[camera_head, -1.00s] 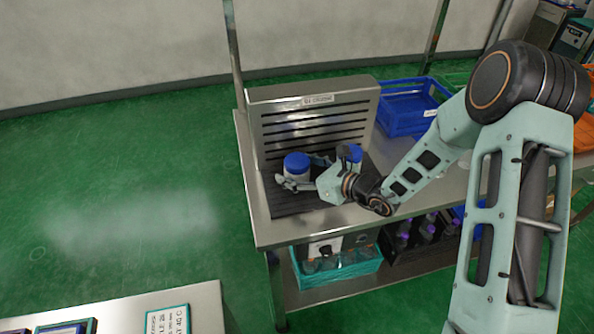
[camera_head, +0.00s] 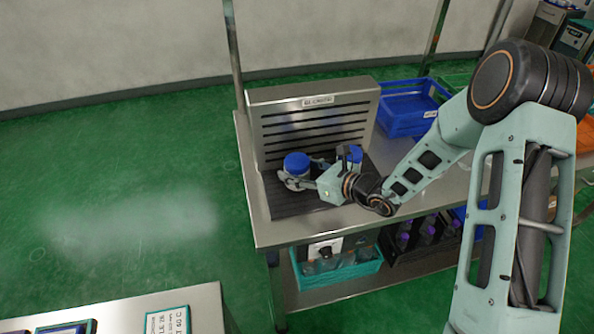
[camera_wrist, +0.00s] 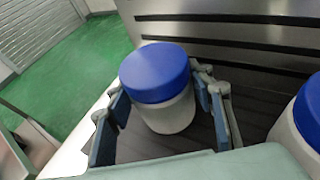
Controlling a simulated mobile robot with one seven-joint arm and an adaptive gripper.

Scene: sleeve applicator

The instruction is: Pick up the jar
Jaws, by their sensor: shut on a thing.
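A white jar with a blue lid (camera_head: 297,164) stands upright on the dark ribbed mat (camera_head: 300,203) at the left of the steel bench. In the wrist view the same jar (camera_wrist: 160,90) sits between the finger pads. My gripper (camera_head: 296,180) is shut on its body, below the lid. The jar's far side and base are partly hidden. A second blue-lidded jar (camera_head: 354,155) stands to the right, partly behind my wrist; its edge shows at the right of the wrist view (camera_wrist: 302,125).
A slotted steel panel (camera_head: 312,120) stands close behind the jars. A blue crate (camera_head: 408,108) lies at the back right of the bench. A teal basket (camera_head: 337,268) and dark bottles (camera_head: 415,238) are on the shelf below. Open floor lies left.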

